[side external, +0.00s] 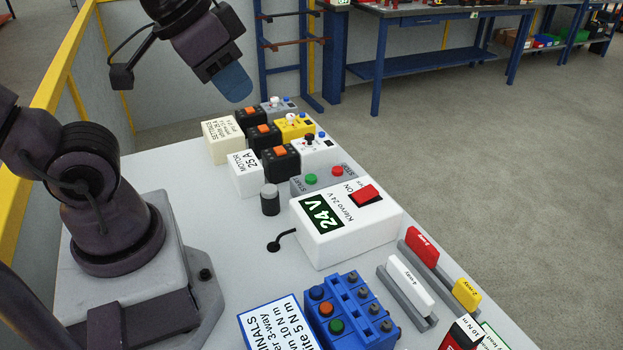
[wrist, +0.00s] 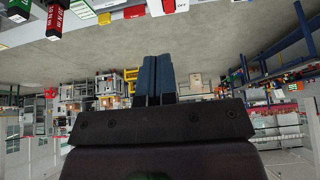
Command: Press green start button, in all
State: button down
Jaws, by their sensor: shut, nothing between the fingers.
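The green start button (side external: 311,180) sits on a low grey box (side external: 326,184) lettered START, beside a red button (side external: 337,171). My gripper (side external: 233,84), with blue fingers, is at the top of the side view, raised above the table and apart from the button box. In the wrist view its two fingers (wrist: 158,76) are together with nothing between them. I cannot pick out the green button in the wrist view.
A white 24 V supply (side external: 350,226) with a red switch stands close in front of the button box. Black and white switch units (side external: 280,163) stand behind it. A blue terminal block (side external: 349,312) with a green knob is at the front. A dark cylinder (side external: 269,199) stands to the left.

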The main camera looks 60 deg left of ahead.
dwell(0.6)
jog(key=m+t, duration=0.4)
jog(key=m, duration=0.4)
send_over(311, 179)
notch_tip(311, 179, down, 18)
jog(key=shift+f+y, duration=0.2)
jog(key=shift+y, duration=0.3)
jog(key=shift+f, duration=0.1)
jog(key=shift+f, duration=4.35)
jog(key=shift+f, duration=0.15)
